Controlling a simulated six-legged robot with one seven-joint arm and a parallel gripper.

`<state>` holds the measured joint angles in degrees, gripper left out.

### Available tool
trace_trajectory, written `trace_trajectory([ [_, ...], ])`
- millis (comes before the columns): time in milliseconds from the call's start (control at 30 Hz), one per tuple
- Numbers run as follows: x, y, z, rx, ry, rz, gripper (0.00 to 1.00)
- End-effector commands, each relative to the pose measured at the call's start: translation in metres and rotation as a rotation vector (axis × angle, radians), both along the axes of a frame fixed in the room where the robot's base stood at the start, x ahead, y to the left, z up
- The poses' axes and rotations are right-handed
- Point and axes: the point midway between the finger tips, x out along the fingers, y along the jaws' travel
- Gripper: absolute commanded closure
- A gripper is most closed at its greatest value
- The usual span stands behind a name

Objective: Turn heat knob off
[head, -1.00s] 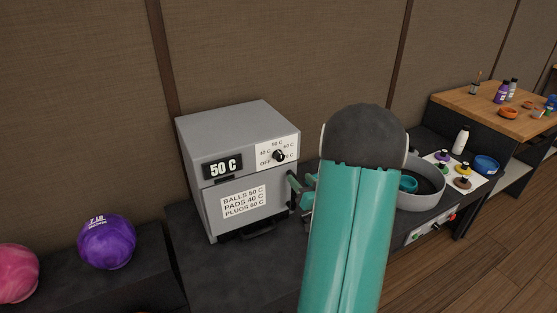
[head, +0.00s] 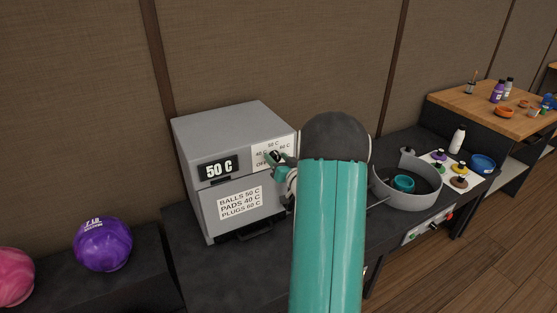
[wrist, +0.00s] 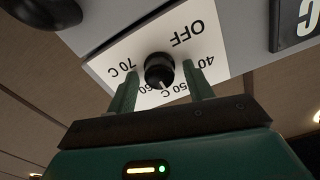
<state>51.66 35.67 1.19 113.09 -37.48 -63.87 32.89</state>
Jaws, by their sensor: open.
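The grey heater box (head: 235,125) stands on the dark counter, with a display reading 50 C (head: 218,167). Its black heat knob (head: 275,156) sits on a white dial plate marked OFF, 40, 50, 60 and 70 C. In the wrist view the knob (wrist: 159,71) shows upside down, its white pointer line toward the 50 C mark. My gripper (wrist: 157,90) is open, with one green finger on each side of the knob's lower part in that view. I cannot tell whether the fingers touch it. In the head view my gripper (head: 279,164) is at the dial, and my arm hides part of the plate.
A sign (head: 240,203) on the box lists balls 50 C, pads 40 C, plugs 60 C. A purple ball (head: 103,244) and a pink ball (head: 14,277) lie at the left. A round grey tray (head: 408,199) and several bottles stand to the right.

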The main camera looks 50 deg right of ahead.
Motion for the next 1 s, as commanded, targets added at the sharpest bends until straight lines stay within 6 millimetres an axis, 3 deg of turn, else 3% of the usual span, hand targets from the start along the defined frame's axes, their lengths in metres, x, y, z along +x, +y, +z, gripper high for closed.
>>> trace_trajectory([
  [133,-0.0002,-0.0001,0.0002,0.0,0.0,0.0,0.52],
  [333,-0.0005,-0.0001,0.0002,0.0,0.0,0.0,0.92],
  [367,-0.0006,-0.0001,0.0002,0.0,0.0,0.0,0.93],
  [733,-0.0007,0.0,0.0002,-0.049,0.016,-0.001,0.93],
  [1000,-0.0004,0.0009,0.0004,-0.204,0.064,0.0,0.93],
])
